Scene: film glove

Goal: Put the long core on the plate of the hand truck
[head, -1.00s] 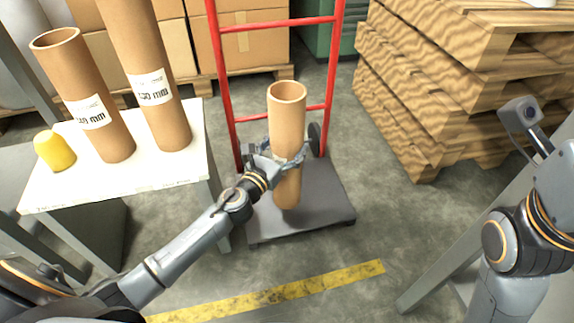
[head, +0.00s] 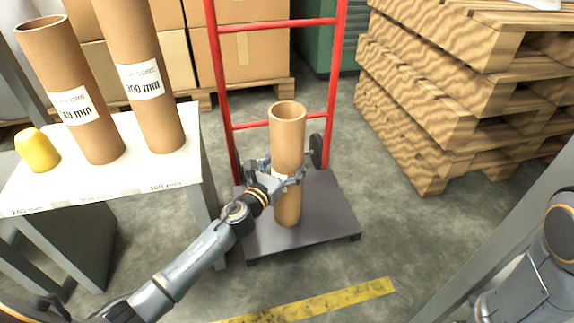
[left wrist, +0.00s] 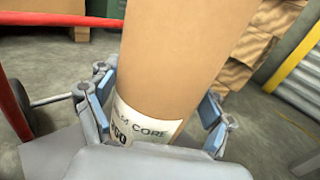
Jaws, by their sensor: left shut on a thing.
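A brown cardboard core (head: 288,140) is upright over the dark plate (head: 335,215) of the red hand truck (head: 332,90). Its lower end appears at the plate's surface; I cannot tell whether it touches. My left gripper (head: 280,180) is shut around the core at about mid-height. In the left wrist view the fingers lie on both sides of the core (left wrist: 185,60), and its white label reads partly "M CORE" and "60". My right gripper is not in view; only part of my right arm shows at the right edge.
Two other labelled cores (head: 75,95) (head: 140,80) stand on a white table (head: 120,182) at the left, beside a yellow object (head: 37,150). Stacked wooden pallets (head: 430,110) are at the right. Cardboard boxes (head: 235,60) stand behind. Floor right of the plate is clear.

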